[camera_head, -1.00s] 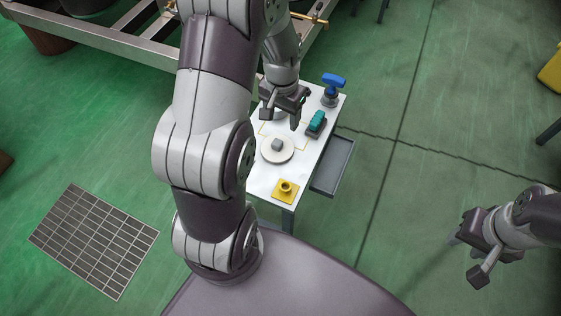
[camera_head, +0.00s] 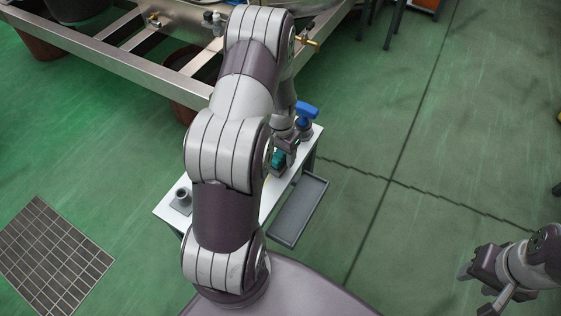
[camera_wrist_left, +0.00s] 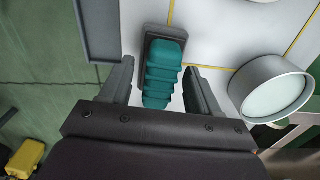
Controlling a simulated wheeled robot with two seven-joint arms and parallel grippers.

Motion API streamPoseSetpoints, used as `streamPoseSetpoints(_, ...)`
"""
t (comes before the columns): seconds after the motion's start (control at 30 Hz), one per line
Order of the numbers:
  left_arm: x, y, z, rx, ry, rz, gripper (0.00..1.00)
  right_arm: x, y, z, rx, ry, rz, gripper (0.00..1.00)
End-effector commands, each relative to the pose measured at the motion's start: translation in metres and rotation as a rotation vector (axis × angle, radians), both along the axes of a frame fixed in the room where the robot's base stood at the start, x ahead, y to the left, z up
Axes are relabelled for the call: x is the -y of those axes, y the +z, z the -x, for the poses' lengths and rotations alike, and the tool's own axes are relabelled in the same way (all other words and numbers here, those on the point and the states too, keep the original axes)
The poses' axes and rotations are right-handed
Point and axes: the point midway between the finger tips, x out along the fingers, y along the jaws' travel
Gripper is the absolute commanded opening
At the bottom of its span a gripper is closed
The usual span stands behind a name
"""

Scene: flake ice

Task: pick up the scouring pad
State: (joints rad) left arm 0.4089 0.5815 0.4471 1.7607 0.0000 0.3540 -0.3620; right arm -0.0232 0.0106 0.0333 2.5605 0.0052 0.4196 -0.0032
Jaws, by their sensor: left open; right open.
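The scouring pad seems to be the teal ribbed block on a dark grey base. It shows in the left wrist view (camera_wrist_left: 165,75) and, partly hidden, in the head view (camera_head: 278,158), on the white table (camera_head: 168,210). My left gripper (camera_head: 287,146) is over it, open. In the left wrist view the two fingers (camera_wrist_left: 157,80) stand on either side of the teal block, with gaps showing; whether they reach down beside it I cannot tell. My right gripper (camera_head: 485,275) is open and empty, off to the right over the floor.
A blue-handled tool (camera_head: 306,112) stands just behind the pad. A grey round container (camera_wrist_left: 270,90) stands right of it in the wrist view. A grey tray (camera_head: 298,212) juts out from the table's right side. A grey piece (camera_head: 183,197) sits at the left corner.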

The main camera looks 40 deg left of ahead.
Motion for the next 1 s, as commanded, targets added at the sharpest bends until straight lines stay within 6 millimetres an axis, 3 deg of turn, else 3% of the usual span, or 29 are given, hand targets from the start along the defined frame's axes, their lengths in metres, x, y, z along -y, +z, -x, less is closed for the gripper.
streamPoseSetpoints(0.17, 0.000, 0.001, -0.001, 0.002, 0.000, -0.001, 0.58, 0.000, 0.001, 0.000, 0.001, 0.000, 0.000, 0.43)
streamPoseSetpoints(0.33, 0.000, 0.001, -0.001, 0.002, 0.000, -0.001, 0.03, 0.000, 0.001, 0.000, 0.001, 0.000, 0.000, 0.43)
streamPoseSetpoints(0.67, 0.000, 0.005, -0.001, 0.002, 0.000, -0.001, 0.03, 0.000, 0.003, 0.000, 0.001, 0.000, 0.000, 0.43)
streamPoseSetpoints(0.93, 0.000, 0.046, -0.001, 0.005, 0.000, -0.002, 0.03, 0.000, 0.020, 0.000, 0.001, 0.000, 0.000, 0.43)
streamPoseSetpoints(1.0, 0.000, 0.054, 0.012, 0.001, 0.002, -0.001, 0.03, 0.000, 0.024, 0.000, 0.001, 0.000, 0.000, 0.43)
